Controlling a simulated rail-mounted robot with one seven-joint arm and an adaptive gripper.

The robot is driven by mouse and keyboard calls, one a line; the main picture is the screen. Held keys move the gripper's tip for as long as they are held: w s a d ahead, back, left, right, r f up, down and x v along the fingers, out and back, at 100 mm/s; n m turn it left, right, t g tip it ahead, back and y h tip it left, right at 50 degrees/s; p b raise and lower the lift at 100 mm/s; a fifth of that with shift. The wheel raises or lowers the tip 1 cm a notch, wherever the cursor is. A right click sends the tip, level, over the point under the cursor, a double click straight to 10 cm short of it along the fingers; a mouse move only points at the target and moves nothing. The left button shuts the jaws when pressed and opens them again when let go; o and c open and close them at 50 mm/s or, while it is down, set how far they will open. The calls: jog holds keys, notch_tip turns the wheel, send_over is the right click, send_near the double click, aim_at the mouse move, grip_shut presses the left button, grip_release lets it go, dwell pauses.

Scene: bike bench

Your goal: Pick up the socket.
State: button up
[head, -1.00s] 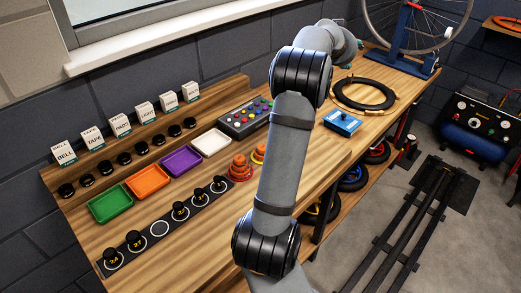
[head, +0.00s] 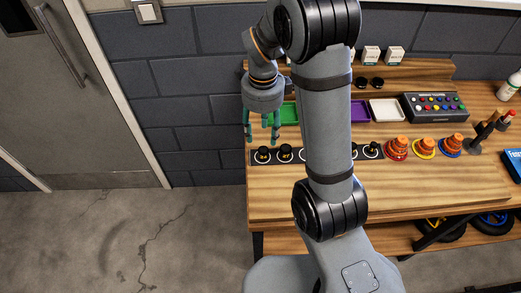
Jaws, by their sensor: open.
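In the head view, black sockets stand in a row on a dark strip (head: 301,159) along the bench. Two sockets show at its left end, the first (head: 263,154) and the second (head: 284,153). More show at the right end, one of them a dark socket (head: 372,150). My arm hides the middle of the strip. I cannot tell which socket is meant. My gripper (head: 262,135) is open and empty, with green fingers pointing down. In the picture it appears just above the left end of the strip; its height is unclear.
Behind the strip are a green tray (head: 290,112), a purple tray (head: 360,111) and a white tray (head: 385,110). Stacked cones (head: 397,148) and a button box (head: 435,107) stand to the right. The wooden bench front (head: 430,195) is clear. A door (head: 80,90) is at far left.

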aim_at(263, 150)
notch_tip(263, 150, down, 5)
jog(key=shift+r, duration=0.2)
jog(key=shift+d+f+p, duration=0.15)
jog(key=shift+f+p, duration=0.9)
jog(key=shift+f, duration=1.6)
jog(key=shift+c, duration=0.6)
grip_shut()
